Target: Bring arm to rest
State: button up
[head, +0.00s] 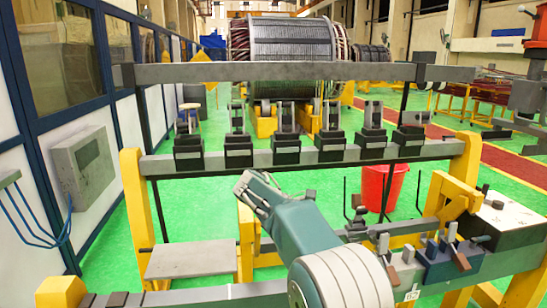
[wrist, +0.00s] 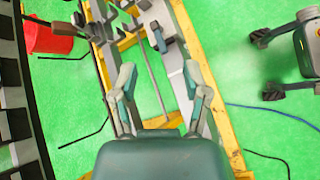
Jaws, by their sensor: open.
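My gripper (head: 252,194) is at the end of my teal arm, in the lower middle of the head view. It points up and left, in front of the grey rail (head: 300,156). In the wrist view my gripper (wrist: 162,84) has its two fingers spread wide apart, with nothing between them. Beneath it in that view lies a yellow and grey frame (wrist: 190,45) over green floor. I see no contact between the fingers and the frame.
Several black clamp blocks (head: 238,150) stand on the rail. A higher grey bar (head: 300,72) crosses above them. A red bin (head: 382,188) stands behind the rail. A small grey plate (head: 190,259) is at lower left.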

jog(key=s+d+r+m+y, duration=0.2)
jog(key=s+d, duration=0.1)
jog(key=s, duration=0.3)
jog(key=s+d+r+m+y, duration=0.2)
jog(key=s+r, duration=0.1)
jog(key=s, duration=0.2)
jog(key=s+f+m+t+y, duration=0.1)
jog(key=s+f+m+y, duration=0.2)
jog(key=s, duration=1)
jog(key=s+f+m+t+y, duration=0.2)
jog(key=s+m, duration=0.5)
jog(key=s, duration=0.5)
jog(key=shift+s+d+f+t+y, duration=0.3)
jog(key=shift+s+d+f+y, duration=0.1)
jog(key=shift+f+y, duration=0.15)
jog(key=shift+d, duration=0.1)
